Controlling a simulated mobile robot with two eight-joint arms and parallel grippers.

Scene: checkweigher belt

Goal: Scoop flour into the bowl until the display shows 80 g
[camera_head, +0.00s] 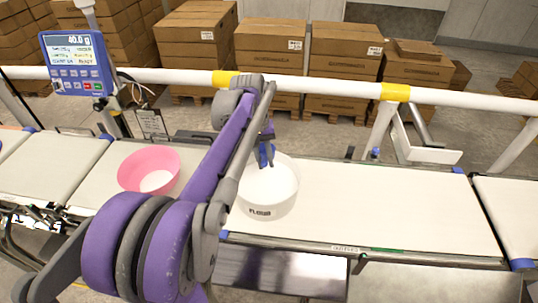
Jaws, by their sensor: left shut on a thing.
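The pink bowl (133,166) stands on the belt at the left, with some white flour (157,181) in its bottom. The white tub marked FLOUR (278,205) stands to its right. My left gripper (266,143) is over the tub, shut on a blue scoop (264,157) that reaches down into the tub. The scoop's lower end is hard to make out. My left arm hides the tub's left side. The display (76,62) at the upper left seems to read 40.0 g. My right gripper is not in view.
The belt (400,205) right of the tub is clear. A white rail (330,90) with yellow bands runs behind the belt. A clipboard (151,124) stands behind the bowl. Stacked cardboard boxes (270,50) are in the background.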

